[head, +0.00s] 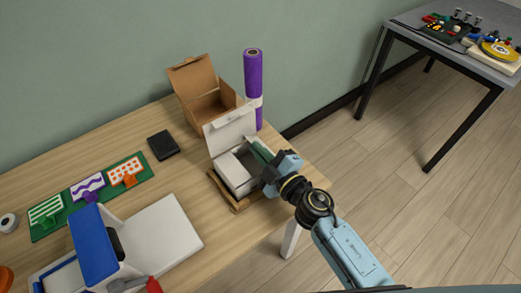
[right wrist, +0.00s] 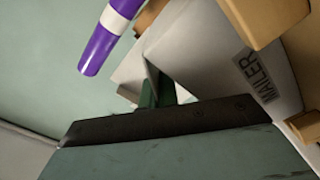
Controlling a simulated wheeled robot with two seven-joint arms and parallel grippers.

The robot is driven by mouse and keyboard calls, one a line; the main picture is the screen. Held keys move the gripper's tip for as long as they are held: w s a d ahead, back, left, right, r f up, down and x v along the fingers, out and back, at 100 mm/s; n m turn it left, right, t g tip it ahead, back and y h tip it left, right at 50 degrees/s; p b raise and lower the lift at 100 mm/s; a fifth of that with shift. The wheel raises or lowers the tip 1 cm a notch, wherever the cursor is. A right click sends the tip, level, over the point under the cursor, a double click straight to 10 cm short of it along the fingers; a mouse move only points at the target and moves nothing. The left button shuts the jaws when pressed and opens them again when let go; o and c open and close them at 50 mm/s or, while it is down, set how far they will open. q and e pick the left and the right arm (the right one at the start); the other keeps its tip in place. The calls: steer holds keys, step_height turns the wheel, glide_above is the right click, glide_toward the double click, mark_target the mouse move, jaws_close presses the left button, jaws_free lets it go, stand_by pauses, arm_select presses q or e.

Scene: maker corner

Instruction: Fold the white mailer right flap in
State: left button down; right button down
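The white mailer (head: 232,172) stands on the table near its right edge, with its lid (head: 230,131) raised at the back. A white panel shows inside its left part; I cannot tell exactly how it is folded. My right gripper (head: 260,151) is at the mailer's right side, with its green fingers at the box's upper right edge. It hides much of that side, so the right flap is not clear. In the right wrist view the mailer (right wrist: 225,50) is close beyond the fingers (right wrist: 160,93), its printed word visible. Finger opening is unclear. My left gripper is not in view.
Brown cardboard (head: 243,204) lies under the mailer. An open brown box (head: 205,100) and a purple roll (head: 252,75) stand behind. A black block (head: 163,145), a green stamp mat (head: 48,228) and a blue-and-white machine (head: 92,245) are left. Bare tabletop (head: 190,178) separates them.

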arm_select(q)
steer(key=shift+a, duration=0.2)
arm_select(e)
steer(key=c, duration=1.7)
jaws_free()
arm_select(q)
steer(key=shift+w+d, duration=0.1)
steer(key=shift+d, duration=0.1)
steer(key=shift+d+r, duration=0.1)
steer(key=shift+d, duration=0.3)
